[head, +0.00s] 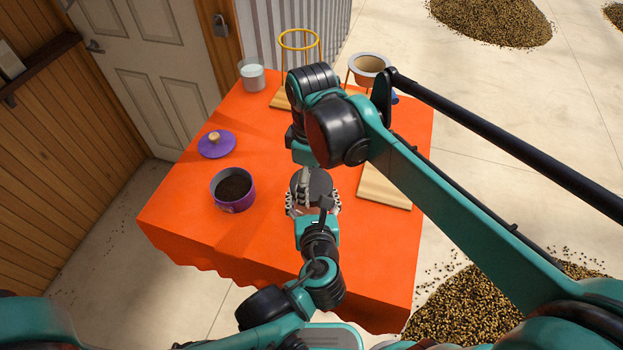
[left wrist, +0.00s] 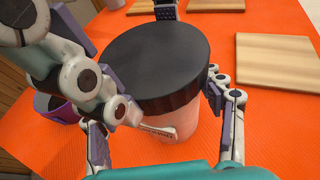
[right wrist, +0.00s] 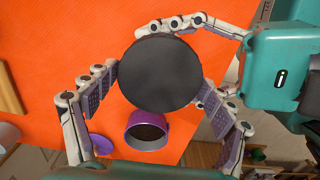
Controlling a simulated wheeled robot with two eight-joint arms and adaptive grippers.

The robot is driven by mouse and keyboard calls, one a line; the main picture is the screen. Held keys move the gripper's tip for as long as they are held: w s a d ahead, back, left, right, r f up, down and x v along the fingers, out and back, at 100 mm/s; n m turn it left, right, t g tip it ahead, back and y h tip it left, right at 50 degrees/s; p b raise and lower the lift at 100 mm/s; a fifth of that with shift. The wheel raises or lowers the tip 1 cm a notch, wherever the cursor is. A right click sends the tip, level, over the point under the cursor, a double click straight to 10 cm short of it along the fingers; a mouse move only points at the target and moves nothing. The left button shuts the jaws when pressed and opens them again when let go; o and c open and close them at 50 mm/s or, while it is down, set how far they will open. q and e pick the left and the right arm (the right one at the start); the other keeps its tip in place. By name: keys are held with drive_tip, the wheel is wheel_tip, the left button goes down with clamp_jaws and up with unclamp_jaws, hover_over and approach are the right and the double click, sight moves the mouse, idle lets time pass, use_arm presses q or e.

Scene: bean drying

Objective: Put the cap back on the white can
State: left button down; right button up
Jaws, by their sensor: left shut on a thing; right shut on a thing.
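The white can (left wrist: 175,135) is pinkish white with a small label, and it shows below the black cap in the left wrist view. The round black cap (left wrist: 150,62) lies over the can's top; I cannot tell whether it is fully seated. My left gripper (head: 313,207) is shut around the can, with fingers on both sides of it. My right gripper (right wrist: 165,100) comes down from above, with fingers at opposite sides of the cap (right wrist: 160,72), shut on it. In the head view the cap (head: 318,184) is partly hidden by my right arm and the grippers.
On the orange table (head: 180,210) stand a purple pot of dark grounds (head: 233,190), a purple lid (head: 216,144), a glass (head: 252,75), a yellow ring stand (head: 299,40), a filter holder (head: 369,68) and a wooden board (head: 385,190). The front left of the table is clear.

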drive_tip(key=m, duration=0.9)
drive_tip(key=shift+m, duration=0.4)
drive_tip(key=m, duration=0.4)
drive_tip(key=shift+m, duration=0.3)
drive_tip(key=m, duration=0.3)
drive_tip(key=o, duration=1.2)
wheel_tip(320, 180, up, 12)
